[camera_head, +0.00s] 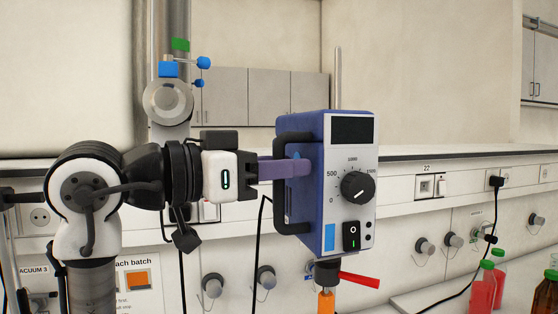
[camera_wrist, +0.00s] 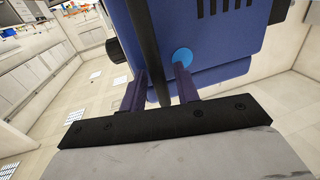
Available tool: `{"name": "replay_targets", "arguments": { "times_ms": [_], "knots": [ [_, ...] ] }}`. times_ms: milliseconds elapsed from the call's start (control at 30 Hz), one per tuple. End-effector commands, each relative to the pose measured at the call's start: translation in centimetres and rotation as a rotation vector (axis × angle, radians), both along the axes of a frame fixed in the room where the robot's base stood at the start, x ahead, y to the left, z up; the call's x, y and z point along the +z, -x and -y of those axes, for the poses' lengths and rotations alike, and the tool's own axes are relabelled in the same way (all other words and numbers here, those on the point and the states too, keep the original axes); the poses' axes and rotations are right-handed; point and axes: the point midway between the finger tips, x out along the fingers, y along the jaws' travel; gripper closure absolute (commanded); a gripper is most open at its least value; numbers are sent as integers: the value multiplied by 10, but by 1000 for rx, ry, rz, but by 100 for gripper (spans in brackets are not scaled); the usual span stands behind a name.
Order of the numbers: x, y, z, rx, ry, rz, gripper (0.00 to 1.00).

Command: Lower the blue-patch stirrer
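The stirrer (camera_head: 350,140) is a blue box with a light front, a dark display, a black dial and a blue patch (camera_head: 330,230) at its lower left. A black handle (camera_head: 283,215) runs down its left side. My gripper (camera_head: 300,168) is level at the handle, its purple fingers reaching toward the housing. In the wrist view the black handle (camera_wrist: 146,40) passes between the fingers (camera_wrist: 160,75), with a gap at least on the right, so they look open around it. A round blue spot (camera_wrist: 182,57) shows on the housing. The stirrer's lower end is cut off.
Below the stirrer are a black collar (camera_head: 327,271), a red lever (camera_head: 359,280) and an orange part (camera_head: 326,302). A metal rod (camera_head: 338,85) rises behind. Red bottles with green caps (camera_head: 483,290) stand at lower right. Wall panels carry knobs, sockets and hanging cables.

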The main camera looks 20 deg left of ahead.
Motion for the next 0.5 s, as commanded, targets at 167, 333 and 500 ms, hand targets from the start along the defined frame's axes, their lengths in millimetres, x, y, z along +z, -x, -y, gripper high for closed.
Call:
{"name": "replay_targets", "arguments": {
  "times_ms": [167,333,500],
  "knots": [
    [0,0,0,0,0,0,69],
    [0,0,0,0,0,0,91],
    [0,0,0,0,0,0,100]
  ]
}}
